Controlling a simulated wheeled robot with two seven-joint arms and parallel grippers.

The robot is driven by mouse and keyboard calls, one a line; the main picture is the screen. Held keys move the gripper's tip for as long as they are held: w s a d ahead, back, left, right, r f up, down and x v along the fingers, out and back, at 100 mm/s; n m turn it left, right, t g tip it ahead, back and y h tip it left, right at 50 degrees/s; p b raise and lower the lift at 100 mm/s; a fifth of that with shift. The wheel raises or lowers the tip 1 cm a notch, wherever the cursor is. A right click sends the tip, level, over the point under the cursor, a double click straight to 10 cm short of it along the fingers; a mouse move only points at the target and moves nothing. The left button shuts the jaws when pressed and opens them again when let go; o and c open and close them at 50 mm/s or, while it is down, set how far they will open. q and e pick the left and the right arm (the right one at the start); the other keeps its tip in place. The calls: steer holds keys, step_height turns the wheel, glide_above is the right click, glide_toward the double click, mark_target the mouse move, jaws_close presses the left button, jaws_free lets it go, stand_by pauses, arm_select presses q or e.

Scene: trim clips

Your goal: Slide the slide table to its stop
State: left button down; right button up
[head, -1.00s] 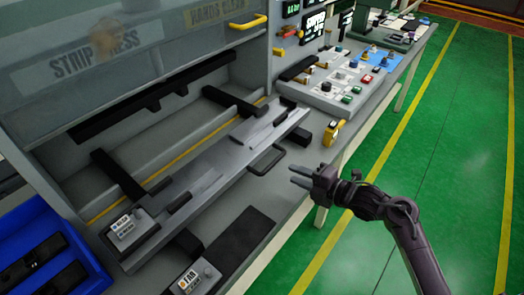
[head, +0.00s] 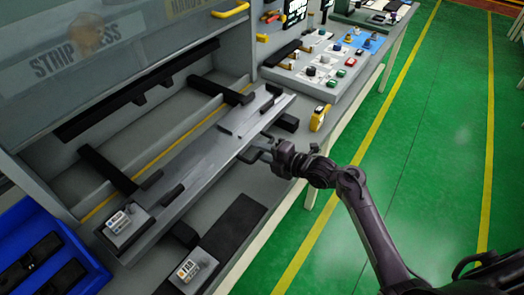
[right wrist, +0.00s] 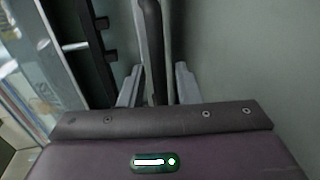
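The slide table (head: 205,158) is a long grey plate with dark blocks on it, lying across two black rails in the press. Its black loop handle (head: 246,156) sticks out from the front edge. My right gripper (head: 262,150) is at the handle. In the right wrist view, the handle bar (right wrist: 153,45) runs between the two grey fingers of my right gripper (right wrist: 157,88). The fingers stand apart, with a gap visible at least on the right side of the bar. My left gripper is not in view.
The press guard (head: 85,55) stands behind the table. A blue bin (head: 50,245) is at lower left. A yellow device (head: 319,117) and a control panel (head: 315,70) are at the right. A dark mat (head: 235,225) lies in front. The green floor is clear.

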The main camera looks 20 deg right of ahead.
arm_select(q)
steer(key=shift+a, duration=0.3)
arm_select(e)
jaws_close()
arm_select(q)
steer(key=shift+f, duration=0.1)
arm_select(e)
steer(key=shift+w, duration=0.1)
